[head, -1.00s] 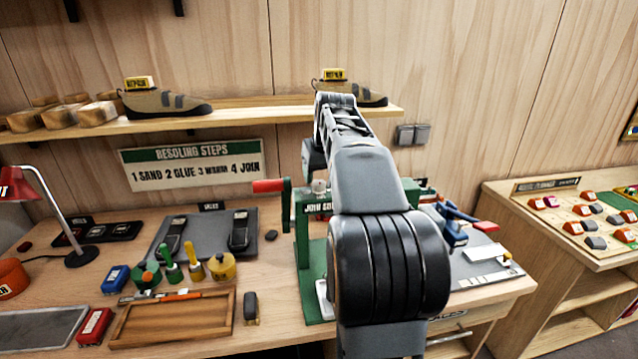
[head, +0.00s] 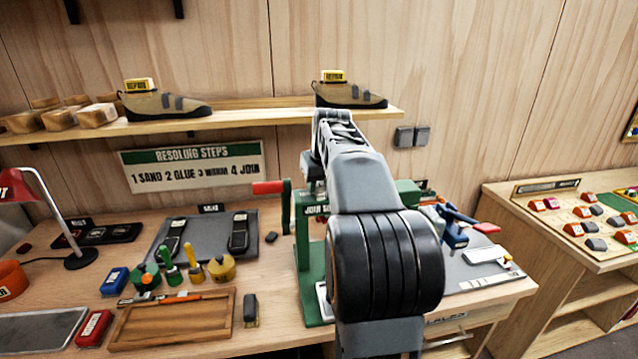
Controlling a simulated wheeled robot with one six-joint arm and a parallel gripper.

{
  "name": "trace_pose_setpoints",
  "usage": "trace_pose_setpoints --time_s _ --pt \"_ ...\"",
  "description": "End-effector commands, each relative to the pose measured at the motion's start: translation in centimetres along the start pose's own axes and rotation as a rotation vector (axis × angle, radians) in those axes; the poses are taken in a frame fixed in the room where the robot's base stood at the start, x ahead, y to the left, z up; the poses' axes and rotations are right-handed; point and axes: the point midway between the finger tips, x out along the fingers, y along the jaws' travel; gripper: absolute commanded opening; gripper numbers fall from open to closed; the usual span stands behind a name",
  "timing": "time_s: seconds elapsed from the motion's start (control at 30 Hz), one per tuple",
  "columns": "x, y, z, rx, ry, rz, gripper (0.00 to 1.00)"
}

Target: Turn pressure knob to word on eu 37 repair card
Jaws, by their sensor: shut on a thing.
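A green press (head: 304,262) with a sign starting "JOIN" (head: 315,210) stands on the bench at the centre, with a red-handled crank (head: 268,187) on its left. My arm covers most of the press, and I cannot make out the pressure knob or its words. My gripper is hidden behind my arm. Two shoes stand on the shelf, one at the left (head: 165,105) and one at the centre (head: 350,97). Each carries a small yellow card, at the left (head: 139,85) and at the centre (head: 333,76); their sizes are too small to read.
A "RESOLING STEPS" sign (head: 192,165) hangs under the shelf (head: 235,116). The bench holds a wooden tray (head: 172,318), a grey mat with soles (head: 205,240), small pots (head: 220,268) and a red lamp (head: 30,192). Blue tools (head: 452,236) lie right of the press.

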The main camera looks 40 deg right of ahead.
Motion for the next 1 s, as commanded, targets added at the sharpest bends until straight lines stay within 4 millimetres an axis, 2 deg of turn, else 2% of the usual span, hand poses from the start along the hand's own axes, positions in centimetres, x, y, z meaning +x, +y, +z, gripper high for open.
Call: trace_pose_setpoints --time_s 0.03,0.17,0.57,1.0 --pt "-0.01 -0.01 -0.01 0.000 0.000 0.000 0.26" --pt "-0.02 -0.01 -0.01 0.000 0.000 0.000 0.14" --pt "-0.15 0.08 -0.07 -0.097 0.000 -0.041 0.14" --pt "-0.16 0.21 -0.17 -0.461 0.000 -0.194 0.14"
